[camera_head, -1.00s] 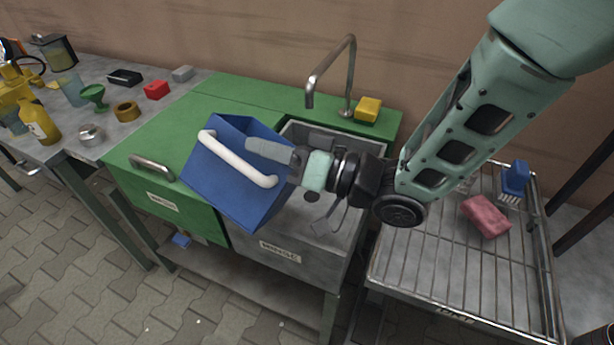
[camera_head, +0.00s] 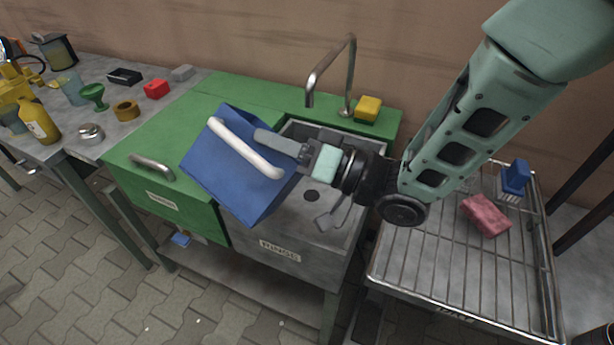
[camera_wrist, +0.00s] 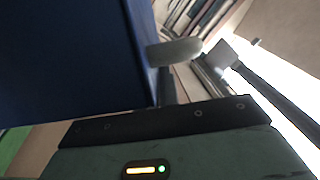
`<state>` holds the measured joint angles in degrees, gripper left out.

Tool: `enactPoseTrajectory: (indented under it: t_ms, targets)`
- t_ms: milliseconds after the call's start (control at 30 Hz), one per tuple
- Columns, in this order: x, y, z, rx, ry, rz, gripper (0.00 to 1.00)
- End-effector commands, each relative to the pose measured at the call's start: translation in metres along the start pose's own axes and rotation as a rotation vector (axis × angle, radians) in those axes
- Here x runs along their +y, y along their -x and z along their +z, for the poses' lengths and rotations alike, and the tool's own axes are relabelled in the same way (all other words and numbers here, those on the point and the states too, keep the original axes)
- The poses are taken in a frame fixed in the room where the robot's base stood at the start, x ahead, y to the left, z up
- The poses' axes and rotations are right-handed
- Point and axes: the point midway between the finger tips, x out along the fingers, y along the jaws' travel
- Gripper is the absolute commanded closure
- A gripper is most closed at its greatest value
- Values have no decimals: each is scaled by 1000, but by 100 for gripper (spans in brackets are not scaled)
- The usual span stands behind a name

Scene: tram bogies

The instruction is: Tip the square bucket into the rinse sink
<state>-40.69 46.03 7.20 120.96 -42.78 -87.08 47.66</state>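The blue square bucket (camera_head: 235,182), with a white bar handle (camera_head: 245,150), hangs tilted in the air over the left part of the grey rinse sink (camera_head: 318,225) and the edge of the green cover beside it. My gripper (camera_head: 278,144) reaches from the right and appears shut on the bucket; one grey finger shows over its upper side and the exact grip is hidden. In the wrist view the bucket (camera_wrist: 70,60) fills the left, with a grey finger (camera_wrist: 175,52) beside it. The bucket's contents cannot be seen.
A tap (camera_head: 333,75) arches behind the sink, with a yellow sponge (camera_head: 368,108) nearby. A green cover (camera_head: 165,140) with a handle lies left. A wire rack (camera_head: 440,255) at right holds a pink sponge (camera_head: 486,215) and blue brush (camera_head: 515,177). Bottles and small items crowd the left table.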

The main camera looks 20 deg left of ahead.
Motion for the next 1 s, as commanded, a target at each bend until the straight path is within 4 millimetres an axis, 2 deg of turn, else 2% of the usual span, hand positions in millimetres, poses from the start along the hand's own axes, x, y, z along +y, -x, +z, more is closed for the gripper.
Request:
enactPoseTrajectory:
  t_ms: [1000]
  targets:
    - [6, 7, -13, 71, -115, -37, 100]
